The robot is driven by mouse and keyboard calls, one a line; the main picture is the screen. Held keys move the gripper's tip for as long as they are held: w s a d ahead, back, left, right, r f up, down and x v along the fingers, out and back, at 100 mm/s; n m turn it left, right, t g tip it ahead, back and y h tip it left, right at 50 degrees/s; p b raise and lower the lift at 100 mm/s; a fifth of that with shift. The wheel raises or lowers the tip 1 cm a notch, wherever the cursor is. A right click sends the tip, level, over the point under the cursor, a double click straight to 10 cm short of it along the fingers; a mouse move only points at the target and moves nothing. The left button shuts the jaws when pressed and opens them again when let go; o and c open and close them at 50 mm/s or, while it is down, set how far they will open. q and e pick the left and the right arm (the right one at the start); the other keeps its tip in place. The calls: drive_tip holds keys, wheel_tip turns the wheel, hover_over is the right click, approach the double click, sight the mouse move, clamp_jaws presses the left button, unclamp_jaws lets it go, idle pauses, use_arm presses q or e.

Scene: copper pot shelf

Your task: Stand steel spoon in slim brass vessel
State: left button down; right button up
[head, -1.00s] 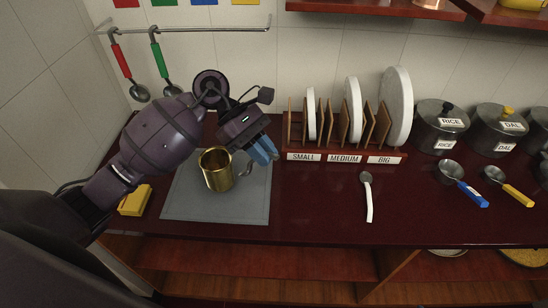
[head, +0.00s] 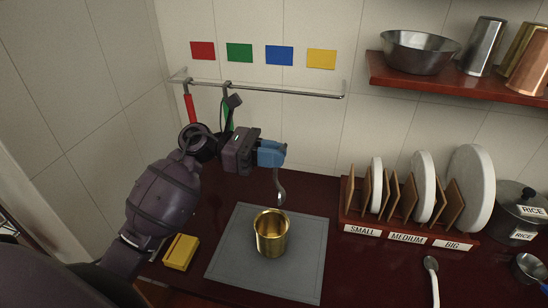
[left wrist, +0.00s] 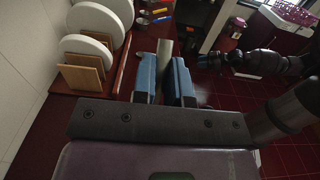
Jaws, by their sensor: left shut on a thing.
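A brass vessel (head: 272,240) stands upright on a grey mat (head: 232,262), its open mouth upward. My left gripper (head: 280,153), with blue fingers, is above and behind the vessel. It is shut on the steel spoon (head: 280,188), which hangs down, its lower end behind the vessel's rim in the picture and apart from it. In the left wrist view the grey spoon handle (left wrist: 165,48) shows between the blue fingers. A dark arm, seemingly my right, reaches in from the right there; its gripper (left wrist: 230,58) is too small to read.
A yellow sponge (head: 180,252) lies left of the mat. A plate rack (head: 408,238) stands to the right, with a white-handled spoon (head: 432,280) before it. A rail (head: 280,91) runs along the wall. The upper-right shelf (head: 455,87) holds a bowl and several tall metal vessels.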

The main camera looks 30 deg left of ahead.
sight(279, 190)
use_arm(q)
drive_tip(key=f, duration=0.2)
drive_tip(key=f+b, duration=0.1)
drive_tip(key=f, duration=0.1)
drive_tip(key=shift+a, duration=0.25)
drive_tip(key=shift+f+b, duration=0.45)
drive_tip(key=shift+f, duration=0.95)
wheel_tip(279, 190, down, 3)
drive_tip(key=b, duration=0.3)
drive_tip(key=shift+b, duration=0.3)
drive_tip(key=shift+f+b, duration=1.8)
drive_tip(key=shift+f, duration=0.25)
